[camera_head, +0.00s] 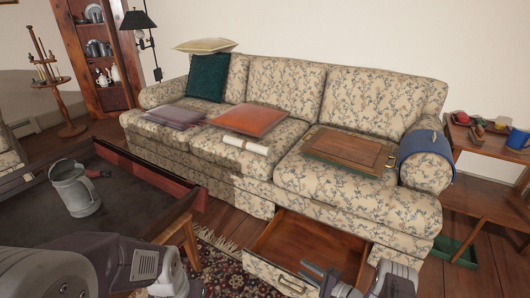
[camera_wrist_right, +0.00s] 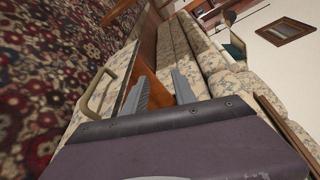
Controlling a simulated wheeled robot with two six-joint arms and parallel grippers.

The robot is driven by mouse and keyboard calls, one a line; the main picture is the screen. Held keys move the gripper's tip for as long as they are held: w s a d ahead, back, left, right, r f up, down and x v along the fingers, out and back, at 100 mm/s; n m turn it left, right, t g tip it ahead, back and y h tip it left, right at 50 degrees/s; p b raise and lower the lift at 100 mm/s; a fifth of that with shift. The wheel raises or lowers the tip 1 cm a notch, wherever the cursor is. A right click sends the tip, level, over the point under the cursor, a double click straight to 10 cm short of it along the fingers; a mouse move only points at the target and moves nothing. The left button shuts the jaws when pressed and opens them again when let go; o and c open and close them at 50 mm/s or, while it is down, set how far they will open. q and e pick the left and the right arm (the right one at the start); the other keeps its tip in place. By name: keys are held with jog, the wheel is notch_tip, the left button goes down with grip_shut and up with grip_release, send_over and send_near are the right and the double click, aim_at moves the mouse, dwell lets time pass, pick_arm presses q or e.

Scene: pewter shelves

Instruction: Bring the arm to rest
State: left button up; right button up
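My right gripper (camera_head: 318,276) is at the bottom of the head view, near the front of the open sofa drawer (camera_head: 318,248). In the right wrist view its two grey fingers (camera_wrist_right: 162,88) stand apart with nothing between them. The drawer is pulled out, and its inside looks bare. The drawer's brass handle (camera_wrist_right: 97,94) is left of the fingers in the wrist view, apart from them. My left arm (camera_head: 100,266) comes in at the lower left; its fingers do not show.
A table (camera_head: 125,218) with a metal mug (camera_head: 73,190) stands at the left. A wooden side table (camera_head: 485,200) stands at the right. A patterned rug (camera_wrist_right: 50,80) covers the floor.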

jog(key=a+r+n+g+y+p, duration=0.1)
jog(key=a+r+n+g+y, duration=0.25)
jog(key=r, duration=0.75)
jog(key=a+r+n+g+h+p, duration=0.1)
jog(key=a+r+n+g+p, duration=0.15)
jog(key=a+r+n, duration=0.6)
jog(key=s+a+r+g+h, duration=0.2)
jog(key=s+r+g, duration=0.4)
jog(key=r, duration=0.4)
jog(key=s+d+r+n+h+p, duration=0.25)
jog(key=s+h, duration=0.25)
jog(key=s, duration=0.7)
jog(key=s+d+f+t+h, duration=0.1)
jog(key=s+d+f+h, duration=0.15)
jog(key=d, duration=0.35)
jog(key=s+d+f+h, duration=0.2)
jog(key=s+d+h, duration=0.2)
jog(key=d, duration=0.2)
pick_arm(q)
notch_tip(320, 180, up, 45)
jog(key=p, duration=3.7)
jog(key=shift+f+p, duration=0.2)
jog(key=shift+p, duration=0.15)
pick_arm(e)
notch_tip(320, 180, up, 38)
jog(key=w+m, duration=0.1)
jog(key=m, duration=0.1)
jog(key=shift+w+d+r+t, duration=0.2)
jog(key=shift+w+r+t, duration=0.05)
jog(key=shift+w+t, duration=0.15)
